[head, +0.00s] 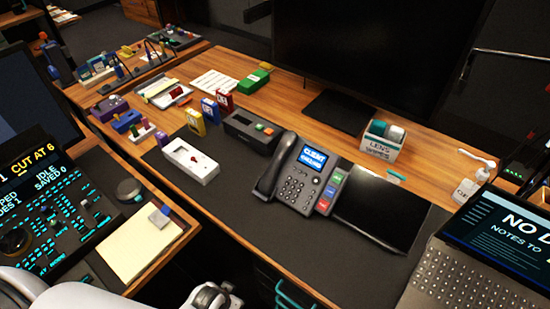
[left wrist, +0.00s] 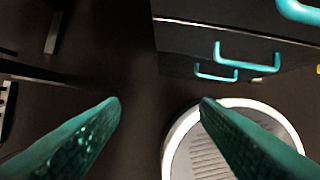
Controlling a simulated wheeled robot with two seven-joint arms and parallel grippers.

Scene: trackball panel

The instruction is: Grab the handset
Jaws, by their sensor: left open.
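The handset (head: 272,178) is black and rests in its cradle on the left side of the desk phone (head: 307,177). The phone has a lit blue screen and stands on the dark desk mat. In the left wrist view, my left gripper (left wrist: 160,104) shows two teal fingers spread apart with nothing between them. It is low, in front of the dark drawers, and the handset is not in that view. In the head view only white arm parts show at the bottom edge; the left fingers cannot be made out there. My right gripper is in neither view.
A white box (head: 190,161) and a dark device (head: 252,131) stand left of the phone. A black tablet (head: 381,217) lies right of it, with a laptop (head: 478,270) beyond. Drawers with teal handles (left wrist: 240,62) are under the desk. The mat before the phone is clear.

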